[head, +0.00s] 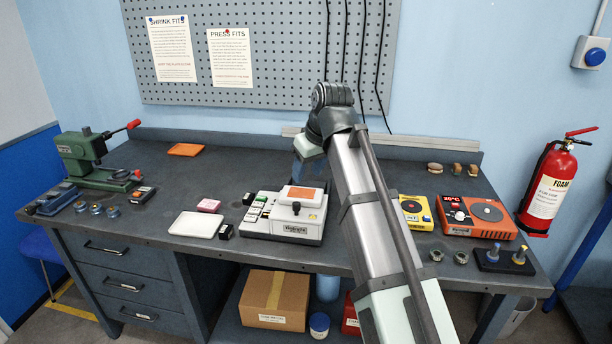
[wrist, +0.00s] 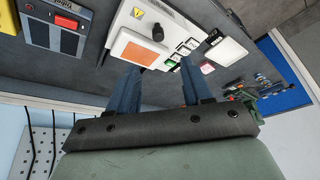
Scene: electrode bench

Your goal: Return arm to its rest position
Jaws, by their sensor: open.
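My arm reaches up over the bench from the lower right of the head view. My gripper (head: 308,172) hangs above the back of the bench, behind the white device, and is partly hidden by my own arm there. In the wrist view my gripper (wrist: 160,68) shows two blue fingers spread apart with nothing between them. The white device with an orange pad (head: 302,193) stands on the bench; it also shows in the wrist view, its pad (wrist: 139,48) beyond the fingertips. The fingers look clear of it.
The dark bench (head: 160,185) holds a green press (head: 85,155) at left, a white tray (head: 196,224), a pink block (head: 209,205), an orange tray (head: 186,149), a yellow device (head: 416,212) and an orange hotplate (head: 475,215). A pegboard (head: 290,60) stands behind. A fire extinguisher (head: 550,185) hangs at right.

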